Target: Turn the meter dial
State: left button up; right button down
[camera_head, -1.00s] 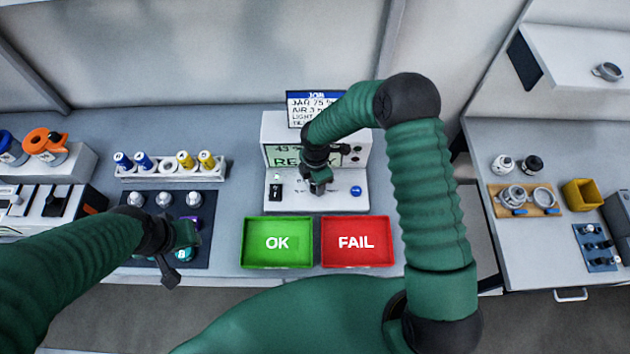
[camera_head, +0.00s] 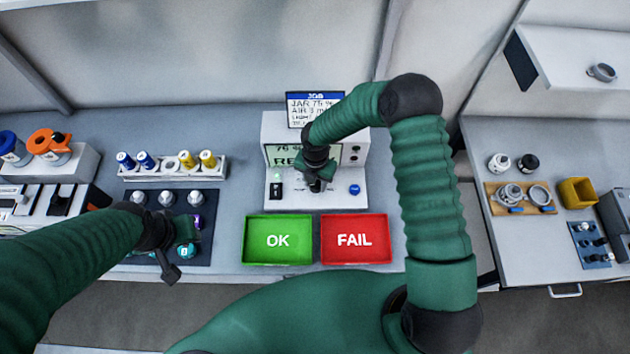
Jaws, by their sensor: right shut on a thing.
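The white meter (camera_head: 277,125) stands at the back of the bench, with a screen (camera_head: 273,157) partly covered by my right arm. The screen's top line reads about 76 %, and the start of a larger word shows below. My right gripper (camera_head: 317,185) points down over the meter's front ledge (camera_head: 335,202) and is shut on the dial, which the gripper hides. A job card (camera_head: 315,108) above the meter shows a JAR line of about 75 %. My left gripper (camera_head: 186,252) hangs over the dark mat at left; its jaw opening is unclear.
A green OK tray (camera_head: 278,263) and a red FAIL tray (camera_head: 356,263) lie in front of the meter. A blue button (camera_head: 355,188) and black switch (camera_head: 275,190) flank the dial area. A rack (camera_head: 172,176) of blue and yellow capped vials stands at left.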

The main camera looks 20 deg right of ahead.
jog(key=shift+w+d+r, duration=0.1)
jog(key=shift+w+r, duration=0.05)
jog(key=shift+w, duration=0.15)
jog(key=c, duration=1.2)
grip_release()
jog(key=shift+o, duration=1.4)
jog(key=shift+s, duration=0.1)
notch_tip(320, 180, up, 16)
jog(key=b, duration=0.2)
jog(key=shift+r, duration=0.25)
jog(key=shift+d, duration=0.1)
